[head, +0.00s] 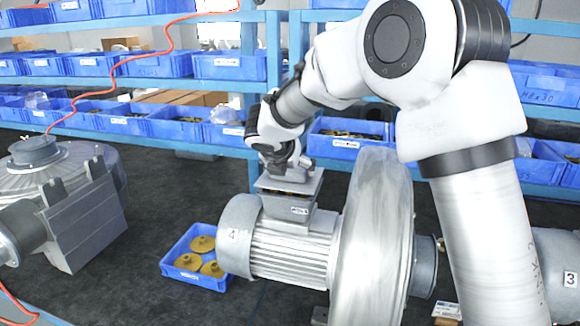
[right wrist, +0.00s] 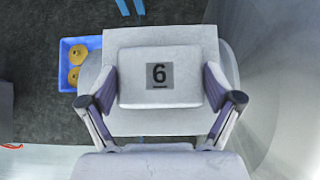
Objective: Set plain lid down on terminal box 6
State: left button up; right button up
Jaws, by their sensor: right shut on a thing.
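The plain lid (head: 288,184) is a grey plate with a raised block on top; the block carries a "6" in the right wrist view (right wrist: 160,92). My right gripper (head: 286,172) is shut on the raised block, one finger on each side, as the right wrist view also shows (right wrist: 160,82). The lid lies level over the terminal box (head: 290,211) on top of the blower motor in the head view. The lid hides the box's opening. My left gripper is not in view.
The blower (head: 375,240) has a large round housing right of the box, close to my right arm. Another blower (head: 75,195) stands far left. Shelves of blue bins (head: 228,66) run behind.

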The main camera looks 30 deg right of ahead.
jog(key=shift+f+b, duration=0.65)
jog(key=shift+f, duration=0.25)
dwell(0.8)
jog(key=o, duration=1)
jog(key=v, duration=1.2)
jog(key=shift+w, duration=0.1)
